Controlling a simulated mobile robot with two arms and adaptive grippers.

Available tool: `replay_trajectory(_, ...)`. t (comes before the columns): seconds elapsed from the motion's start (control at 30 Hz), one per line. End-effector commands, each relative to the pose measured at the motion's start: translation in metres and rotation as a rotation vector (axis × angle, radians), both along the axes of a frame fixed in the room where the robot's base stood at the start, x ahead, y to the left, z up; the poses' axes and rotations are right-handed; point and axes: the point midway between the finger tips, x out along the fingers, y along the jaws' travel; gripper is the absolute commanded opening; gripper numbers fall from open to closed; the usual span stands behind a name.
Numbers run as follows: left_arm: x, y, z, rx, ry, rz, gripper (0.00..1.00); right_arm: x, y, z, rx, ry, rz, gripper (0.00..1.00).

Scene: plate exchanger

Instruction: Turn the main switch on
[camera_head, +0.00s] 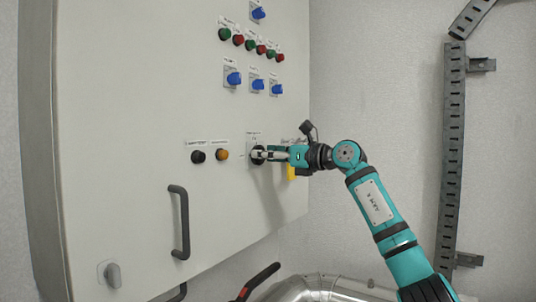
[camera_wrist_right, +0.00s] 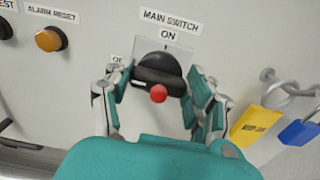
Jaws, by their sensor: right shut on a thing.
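The main switch is a black rotary knob (camera_wrist_right: 160,68) on a white plate below the words "MAIN SWITCH" and "ON" in the right wrist view. A partly covered "OF…" label (camera_wrist_right: 118,63) is at its left. The knob's dark grip bar lies roughly across the plate, slightly tilted; I cannot tell exactly where it points. A red round spot (camera_wrist_right: 158,93) shows at the knob's near side. My right gripper (camera_head: 266,154) reaches the switch from the right in the head view. Its two fingers (camera_wrist_right: 158,90) are shut on the knob, one on each side. My left gripper is not in view.
An orange alarm reset button (camera_wrist_right: 50,39) is left of the switch. Yellow (camera_wrist_right: 255,124) and blue (camera_wrist_right: 298,134) padlocks hang close at the right. The grey cabinet door (camera_head: 140,90) carries more buttons, blue switches and a black handle (camera_head: 181,222). A silver pipe (camera_head: 330,288) lies below.

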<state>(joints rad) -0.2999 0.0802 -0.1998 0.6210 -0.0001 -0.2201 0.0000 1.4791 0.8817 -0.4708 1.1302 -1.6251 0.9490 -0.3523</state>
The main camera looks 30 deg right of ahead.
Motion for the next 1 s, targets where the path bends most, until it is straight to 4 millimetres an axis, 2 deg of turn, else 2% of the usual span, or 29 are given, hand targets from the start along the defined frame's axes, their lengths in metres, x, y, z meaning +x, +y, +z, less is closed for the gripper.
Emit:
replay_trajectory(0.27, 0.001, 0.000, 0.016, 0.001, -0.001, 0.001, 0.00, 0.001, -0.001, 0.002, 0.164, 0.070, -0.001, 0.24)
replay_trajectory(1.0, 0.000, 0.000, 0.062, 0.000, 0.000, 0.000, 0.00, 0.002, -0.004, 0.000, 0.811, 0.339, -0.003, 0.24)
